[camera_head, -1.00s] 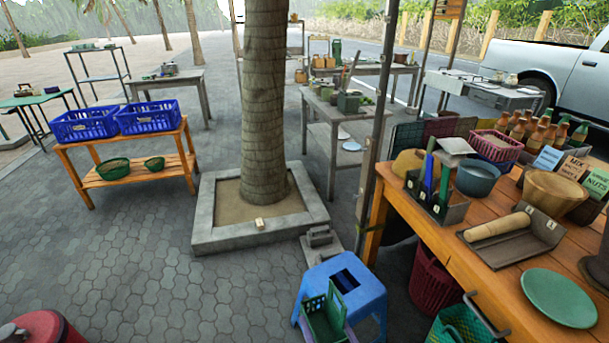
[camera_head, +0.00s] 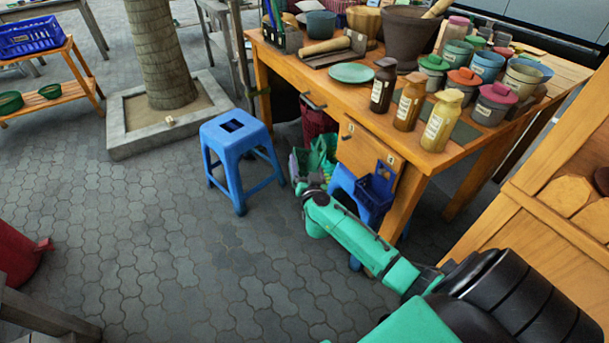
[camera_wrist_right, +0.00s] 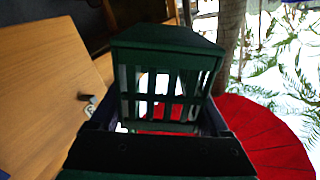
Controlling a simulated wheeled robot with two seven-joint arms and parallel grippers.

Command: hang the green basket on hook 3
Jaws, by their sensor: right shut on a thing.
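The green basket (camera_wrist_right: 168,50) is dark green with slatted sides and fills the middle of the right wrist view. My right gripper (camera_wrist_right: 160,150) is shut on it. In the head view my green right arm reaches toward the end of the wooden table, and my right gripper (camera_head: 308,188) is low beside the blue stool. The basket is small and partly hidden there. A dark hook bar (camera_head: 313,102) juts from the table end, with small number labels nearby, too small to read surely. My left gripper is out of view.
A blue basket (camera_head: 376,192) hangs at the table's end panel (camera_head: 366,152). A blue stool (camera_head: 236,130) stands left of my right gripper, its top bare. Bright green and dark red baskets are under the table. Jars and bottles crowd the tabletop. Paving at left is open.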

